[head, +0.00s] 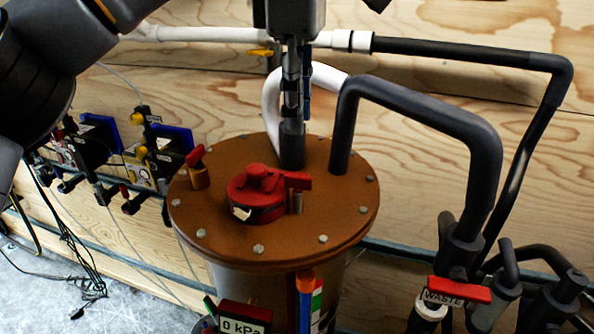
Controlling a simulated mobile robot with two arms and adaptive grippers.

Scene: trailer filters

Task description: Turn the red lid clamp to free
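The red lid clamp (257,191) sits on the brown round lid (330,224) of the filter vessel. It is a round red body with a flat arm pointing right and a small pale tab at its front left. My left gripper (292,142) hangs fingers down from the top of the view, behind and slightly right of the clamp in the picture. It appears apart from the clamp. I see its fingers nearly edge-on, so their opening is unclear. My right gripper is not in view.
A dark pipe (420,108) rises from the lid and bends right. A white pipe (273,98) passes behind my gripper. A small red-topped fitting (198,168) stands on the lid's left. A red-handled WASTE valve (461,290) and a pressure display (243,322) are in front.

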